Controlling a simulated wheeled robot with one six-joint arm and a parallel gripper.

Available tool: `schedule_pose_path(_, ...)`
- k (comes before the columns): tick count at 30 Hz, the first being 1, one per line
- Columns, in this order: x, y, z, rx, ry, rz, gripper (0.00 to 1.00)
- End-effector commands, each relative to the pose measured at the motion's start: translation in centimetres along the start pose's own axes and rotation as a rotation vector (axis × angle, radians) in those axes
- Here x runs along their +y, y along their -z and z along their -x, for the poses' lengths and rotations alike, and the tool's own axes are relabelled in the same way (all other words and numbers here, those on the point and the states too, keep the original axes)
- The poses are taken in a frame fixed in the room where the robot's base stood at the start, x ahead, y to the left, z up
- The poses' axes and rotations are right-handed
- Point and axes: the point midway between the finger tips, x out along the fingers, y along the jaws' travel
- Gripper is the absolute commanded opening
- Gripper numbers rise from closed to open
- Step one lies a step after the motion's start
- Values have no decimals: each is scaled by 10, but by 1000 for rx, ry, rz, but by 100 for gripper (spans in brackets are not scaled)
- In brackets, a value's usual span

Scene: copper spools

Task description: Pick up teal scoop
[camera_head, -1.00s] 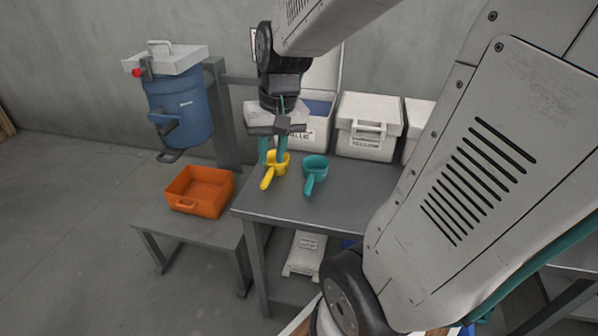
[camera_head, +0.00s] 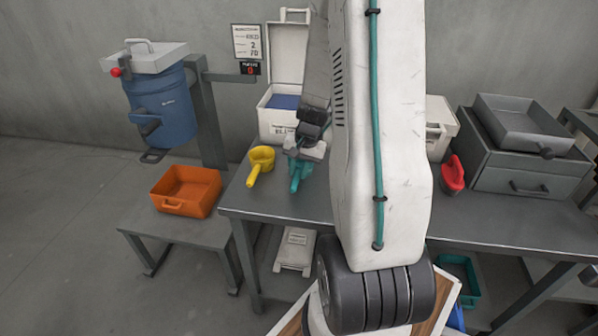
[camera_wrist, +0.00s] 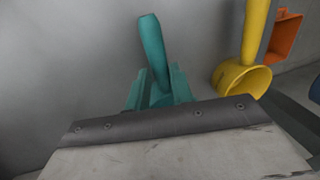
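The teal scoop (camera_head: 296,184) is on the grey table, with its handle toward the front edge. My gripper (camera_head: 304,164) is over its cup end, pointing down, and partly hides it. In the wrist view the scoop's handle (camera_wrist: 151,45) extends away between and beyond the fingertips. My gripper (camera_wrist: 158,88) shows there with its two teal fingers apart, one on each side of the scoop. I see no clear sign that they press on it. Most of the cup is hidden by the gripper.
A yellow scoop (camera_head: 260,160) lies close to the left and also shows in the wrist view (camera_wrist: 242,76). An open white box (camera_head: 275,124) stands behind. A red scoop (camera_head: 453,174) lies at right. An orange bin (camera_head: 187,205) is on a lower stand.

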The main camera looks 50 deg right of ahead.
Motion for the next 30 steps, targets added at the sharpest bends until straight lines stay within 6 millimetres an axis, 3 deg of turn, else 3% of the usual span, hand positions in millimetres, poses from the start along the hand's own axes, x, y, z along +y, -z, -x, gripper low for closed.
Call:
schedule_pose_path(3, 0, -1, -20, -4, -1, 0, 23)
schedule_pose_path(8, 0, -1, -33, -1, 0, 1, 23)
schedule_pose_path(14, 0, -1, -33, 0, 0, 1, 23)
schedule_pose_path(17, 0, -1, -33, 0, 0, 1, 1)
schedule_pose_path(30, -2, -1, -29, 0, 1, 3, 0)
